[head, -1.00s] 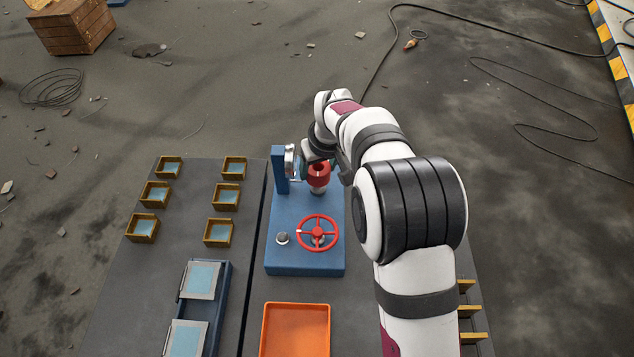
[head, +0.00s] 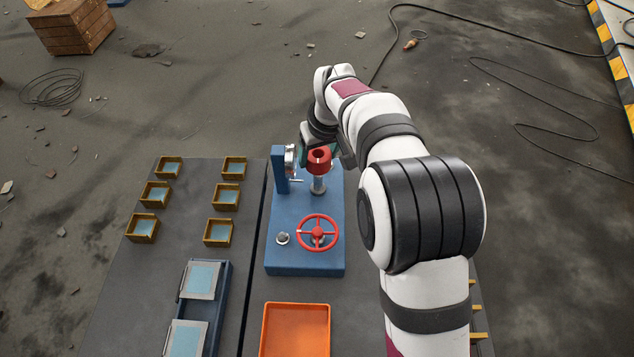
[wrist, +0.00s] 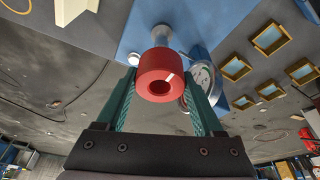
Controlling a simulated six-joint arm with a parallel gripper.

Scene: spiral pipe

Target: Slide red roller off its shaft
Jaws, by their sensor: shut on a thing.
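The red roller (head: 319,155) is a short thick ring with a hole and a pale mark on its rim. My gripper (wrist: 160,80) is shut on it, with a teal finger on each side; the roller also shows in the wrist view (wrist: 155,65). The silver shaft (head: 318,186) stands upright on the blue base (head: 295,210), directly below the roller. In the wrist view the shaft (wrist: 161,38) shows behind the roller. The hole looks dark and empty at its near end. I cannot tell whether the shaft's tip is still inside the roller.
A blue post with a round gauge (head: 290,159) stands close left of the roller. A red handwheel (head: 318,232) sits in front on the same base. An orange tray (head: 296,306) lies nearer. Several yellow boxes (head: 219,231) stand to the left.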

